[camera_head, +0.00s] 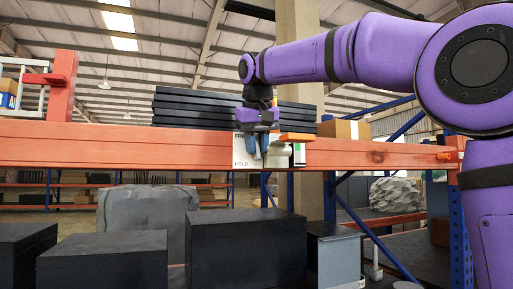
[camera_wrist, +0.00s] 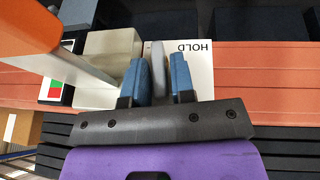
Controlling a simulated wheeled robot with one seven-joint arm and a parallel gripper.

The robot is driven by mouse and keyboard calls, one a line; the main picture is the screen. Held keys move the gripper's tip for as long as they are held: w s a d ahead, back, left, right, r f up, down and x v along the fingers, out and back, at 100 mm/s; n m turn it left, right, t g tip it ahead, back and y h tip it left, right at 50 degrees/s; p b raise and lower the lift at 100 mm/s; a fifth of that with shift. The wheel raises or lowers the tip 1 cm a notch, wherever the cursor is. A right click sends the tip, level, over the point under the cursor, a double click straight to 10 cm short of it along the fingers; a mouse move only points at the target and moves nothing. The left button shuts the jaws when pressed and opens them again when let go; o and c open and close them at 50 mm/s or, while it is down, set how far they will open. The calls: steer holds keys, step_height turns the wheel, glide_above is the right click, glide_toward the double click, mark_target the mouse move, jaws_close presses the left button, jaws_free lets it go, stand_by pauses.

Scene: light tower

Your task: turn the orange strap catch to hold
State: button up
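My gripper (camera_head: 257,152), with two blue fingers, is in front of a white plate (camera_head: 240,150) marked HOLD on the orange beam. In the wrist view, my gripper (camera_wrist: 160,78) has its fingers apart on either side of a grey upright tab (camera_wrist: 157,68). A narrow gap seems to show beside the right finger; contact on the left is unclear. An orange bar (camera_head: 297,137) sticks out just right of my gripper; it shows large at upper left in the wrist view (camera_wrist: 28,25). Whether the bar or the tab is the strap catch's handle is unclear.
The orange beam (camera_head: 110,145) runs across the view. A stack of black slabs (camera_head: 195,105) lies on or behind it. A cream block (camera_wrist: 110,50) stands left of the fingers in the wrist view. Dark boxes (camera_head: 245,245) stand below.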

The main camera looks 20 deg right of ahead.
steer(key=shift+w+f, duration=0.15)
steer(key=shift+f, duration=0.15)
jaws_close()
steer(key=shift+h, duration=0.3)
steer(key=shift+a+f+n+t+h, duration=0.35)
steer(key=shift+n+h, duration=0.35)
steer(key=shift+h, duration=1.75)
steer(key=shift+a+f+n+t+h, duration=0.3)
steer(key=shift+n+h, duration=0.4)
steer(key=shift+h, duration=1.7)
steer(key=shift+a+f+n+t+h, duration=0.35)
steer(key=shift+n+h, duration=0.35)
steer(key=shift+h, duration=1.75)
steer(key=shift+d+f, duration=0.1)
